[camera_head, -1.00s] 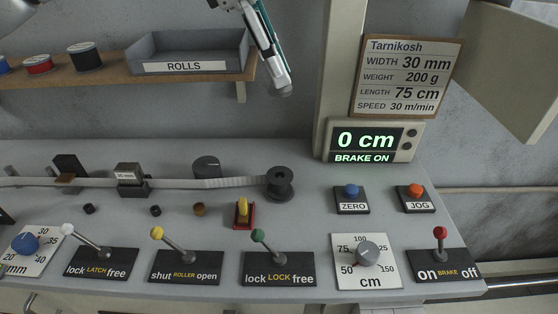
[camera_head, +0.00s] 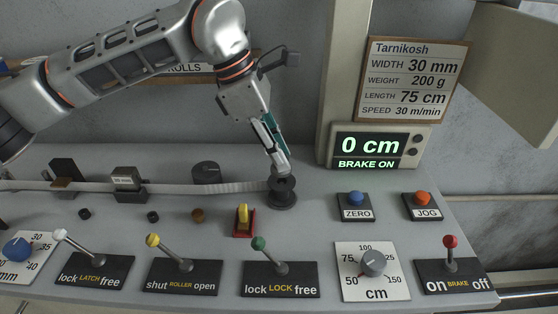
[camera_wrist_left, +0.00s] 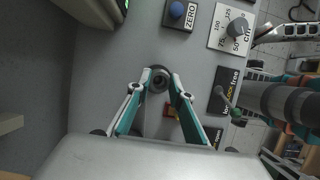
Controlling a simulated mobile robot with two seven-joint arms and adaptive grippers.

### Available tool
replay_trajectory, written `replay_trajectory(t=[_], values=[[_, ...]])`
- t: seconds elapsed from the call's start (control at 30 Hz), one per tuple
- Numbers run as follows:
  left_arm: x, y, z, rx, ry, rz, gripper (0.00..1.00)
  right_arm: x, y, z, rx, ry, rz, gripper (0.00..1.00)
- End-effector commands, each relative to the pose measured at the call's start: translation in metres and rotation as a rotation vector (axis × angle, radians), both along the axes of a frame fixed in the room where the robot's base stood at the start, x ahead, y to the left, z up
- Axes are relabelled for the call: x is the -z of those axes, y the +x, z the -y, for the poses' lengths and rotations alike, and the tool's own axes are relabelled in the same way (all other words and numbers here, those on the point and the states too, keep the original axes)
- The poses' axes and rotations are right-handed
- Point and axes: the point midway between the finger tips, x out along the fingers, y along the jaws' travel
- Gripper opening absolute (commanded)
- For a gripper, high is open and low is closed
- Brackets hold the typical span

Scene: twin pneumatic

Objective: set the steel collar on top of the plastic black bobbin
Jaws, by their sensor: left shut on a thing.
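The black plastic bobbin (camera_head: 284,200) stands upright on the bench at the end of the pale strip. My left gripper (camera_head: 280,168) reaches down from above, with its fingertips right over the bobbin. It is shut on the steel collar, a small grey ring (camera_wrist_left: 160,79) seen between the fingertips (camera_wrist_left: 161,76) in the left wrist view. The collar is mostly hidden by the fingers in the head view. I cannot tell whether it touches the bobbin's top. My right gripper is not in view.
A yellow lever in a red base (camera_head: 243,219) stands just in front of the bobbin. The display post (camera_head: 345,70) rises behind to the right. Levers, including the green LOCK lever (camera_head: 258,244), line the front. The bench right of the bobbin is clear up to the ZERO button (camera_head: 356,200).

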Motion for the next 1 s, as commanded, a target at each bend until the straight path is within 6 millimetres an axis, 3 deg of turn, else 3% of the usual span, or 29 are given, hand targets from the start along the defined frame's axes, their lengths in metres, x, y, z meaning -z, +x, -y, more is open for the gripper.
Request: replay_trajectory(t=[0.13, 0.63, 0.67, 0.7, 1.0], values=[[0.023, 0.0, 0.0, -0.001, 0.0, -0.004, 0.0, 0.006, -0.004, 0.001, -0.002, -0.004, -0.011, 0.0], [0.029, 0.0, 0.0, 0.0, 0.0, 0.0, 0.0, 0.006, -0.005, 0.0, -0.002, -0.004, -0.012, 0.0], [0.029, 0.0, 0.0, 0.0, 0.0, 0.0, 0.28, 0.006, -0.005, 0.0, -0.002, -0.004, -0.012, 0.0], [0.029, 0.0, 0.0, 0.0, 0.0, 0.0, 0.37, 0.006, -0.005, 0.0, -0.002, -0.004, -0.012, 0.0], [0.029, 0.0, 0.0, 0.0, 0.0, 0.0, 0.37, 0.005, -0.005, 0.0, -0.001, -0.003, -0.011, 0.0]])
